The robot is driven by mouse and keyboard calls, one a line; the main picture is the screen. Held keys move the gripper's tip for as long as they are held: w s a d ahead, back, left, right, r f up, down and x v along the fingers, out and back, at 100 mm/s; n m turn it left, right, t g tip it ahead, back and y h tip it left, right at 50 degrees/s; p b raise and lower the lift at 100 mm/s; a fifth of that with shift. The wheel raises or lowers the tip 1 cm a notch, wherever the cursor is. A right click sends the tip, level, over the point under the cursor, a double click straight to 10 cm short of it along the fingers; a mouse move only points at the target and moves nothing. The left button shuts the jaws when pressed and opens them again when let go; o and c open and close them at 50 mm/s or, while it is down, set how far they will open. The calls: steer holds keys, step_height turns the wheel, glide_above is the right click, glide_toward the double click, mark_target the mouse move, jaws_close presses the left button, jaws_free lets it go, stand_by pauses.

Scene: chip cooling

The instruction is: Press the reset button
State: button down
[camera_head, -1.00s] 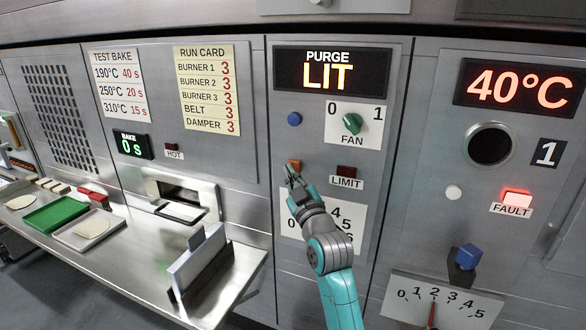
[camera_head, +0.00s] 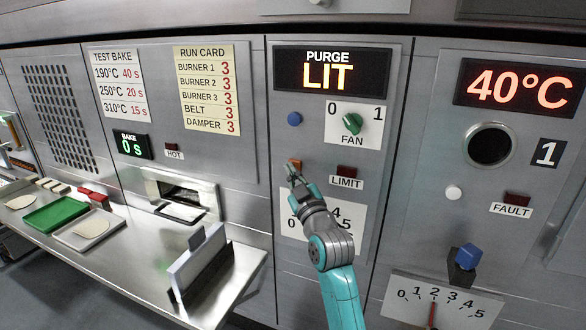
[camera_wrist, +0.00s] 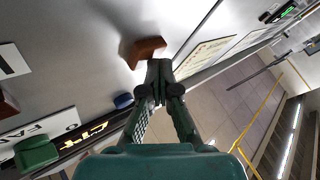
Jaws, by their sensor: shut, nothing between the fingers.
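A small orange button (camera_head: 294,163) sits on the middle panel, left of the LIMIT lamp; no label reading "reset" shows. My gripper (camera_head: 291,175) is shut and empty, its fingertips at the button and covering its lower part. In the wrist view the orange button (camera_wrist: 148,48) is just beyond the closed fingertips (camera_wrist: 158,68). I cannot tell whether they touch. A blue button (camera_head: 294,119) is higher on the same panel, and a white button (camera_head: 453,192) is on the right panel.
The FAULT lamp (camera_head: 517,199) and LIMIT lamp (camera_head: 346,171) are dark. The PURGE display (camera_head: 330,70) reads LIT. A green FAN knob (camera_head: 352,123) is above right of my gripper. A steel counter (camera_head: 120,258) with trays is left.

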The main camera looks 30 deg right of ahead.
steer(key=shift+s+a, duration=0.55)
steer(key=shift+a, duration=0.1)
steer(key=shift+s+a, duration=1.65)
steer(key=shift+a, duration=0.25)
